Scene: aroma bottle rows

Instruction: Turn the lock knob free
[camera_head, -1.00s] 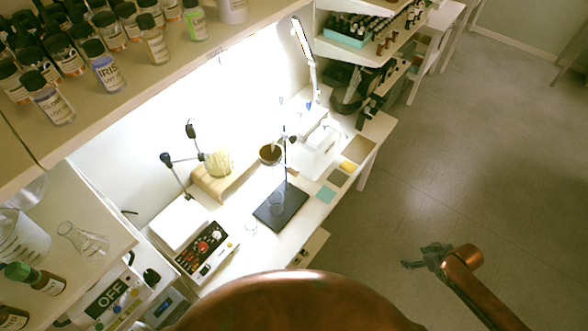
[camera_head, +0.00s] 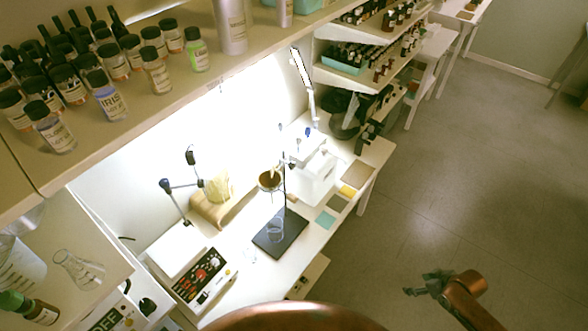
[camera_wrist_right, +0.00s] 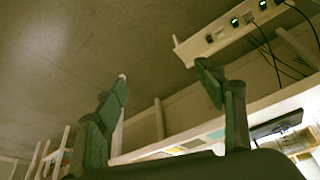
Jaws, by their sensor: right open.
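I cannot tell for sure which part is the lock knob. A small dark blue knob (camera_head: 308,132) shows near the white device at the bench's back right. A jointed clamp arm with a blue end (camera_head: 166,184) stands at the bench's left. A ring stand with a dark base (camera_head: 282,233) holds a brown bowl (camera_head: 270,180) over a glass beaker (camera_head: 275,229). My right gripper (camera_head: 412,289) is open and empty over the floor, apart from the bench. It also shows open in the right wrist view (camera_wrist_right: 161,72). My left gripper is out of view.
A shelf of labelled bottles (camera_head: 110,98) overhangs the bench at upper left. A control box with red knobs (camera_head: 205,275) and a wooden stand (camera_head: 215,212) are on the bench. A power strip (camera_wrist_right: 225,35) shows in the right wrist view.

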